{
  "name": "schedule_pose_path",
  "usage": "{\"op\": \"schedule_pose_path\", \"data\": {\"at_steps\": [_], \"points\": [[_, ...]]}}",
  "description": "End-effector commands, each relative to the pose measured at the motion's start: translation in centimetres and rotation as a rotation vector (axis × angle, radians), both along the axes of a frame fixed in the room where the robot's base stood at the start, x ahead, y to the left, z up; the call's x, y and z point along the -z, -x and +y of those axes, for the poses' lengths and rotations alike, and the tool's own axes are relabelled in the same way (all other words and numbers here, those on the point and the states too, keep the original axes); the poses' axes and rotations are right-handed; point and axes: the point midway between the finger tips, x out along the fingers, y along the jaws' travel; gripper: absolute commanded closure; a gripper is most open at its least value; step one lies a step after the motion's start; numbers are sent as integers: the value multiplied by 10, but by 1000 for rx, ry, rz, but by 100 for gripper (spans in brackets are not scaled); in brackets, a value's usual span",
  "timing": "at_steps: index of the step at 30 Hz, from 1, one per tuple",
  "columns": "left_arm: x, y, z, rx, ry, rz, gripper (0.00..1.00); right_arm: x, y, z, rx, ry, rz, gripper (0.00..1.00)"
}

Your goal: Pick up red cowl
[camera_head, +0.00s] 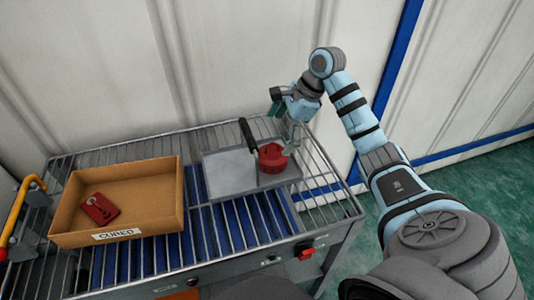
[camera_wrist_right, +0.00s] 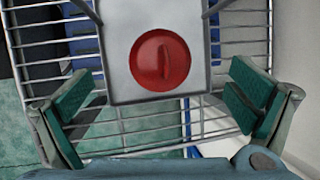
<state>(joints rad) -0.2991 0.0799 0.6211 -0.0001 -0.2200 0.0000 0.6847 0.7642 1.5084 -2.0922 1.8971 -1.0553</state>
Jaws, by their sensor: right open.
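The red cowl (camera_head: 272,158) is a round red piece on the right part of a grey metal plate (camera_head: 225,170). In the right wrist view the cowl (camera_wrist_right: 148,62) shows from above as a red disc with a raised rib across its middle. My right gripper (camera_head: 286,118) is above and just behind the cowl in the head view. Its green-padded fingers (camera_wrist_right: 165,104) are spread wide with nothing between them, and the cowl lies beyond them, apart from both. My left gripper is not in view.
A black upright handle (camera_head: 249,134) stands beside the cowl. A cardboard box (camera_head: 150,171) labelled CURED holds a red part (camera_head: 100,208) at left. The wire-rack table (camera_head: 318,180) has a blue underside. A yellow handle (camera_head: 18,212) is at far left; a wall (camera_head: 230,60) stands behind.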

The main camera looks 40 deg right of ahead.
Motion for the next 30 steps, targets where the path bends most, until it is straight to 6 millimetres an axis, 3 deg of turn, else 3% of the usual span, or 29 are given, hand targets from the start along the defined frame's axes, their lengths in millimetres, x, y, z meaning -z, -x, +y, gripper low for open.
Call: {"op": "schedule_pose_path", "data": {"at_steps": [3, 15, 22, 30], "points": [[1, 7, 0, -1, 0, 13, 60, 28, -5, 5, 8, -2, 3, 0], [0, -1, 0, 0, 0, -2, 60, 88, -26, 19, 9, -4, 2, 0], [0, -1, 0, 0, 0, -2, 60, 93, -28, 20, 8, -1, 1, 0], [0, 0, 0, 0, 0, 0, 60, 93, -28, 20, 8, -2, 1, 42]]}}
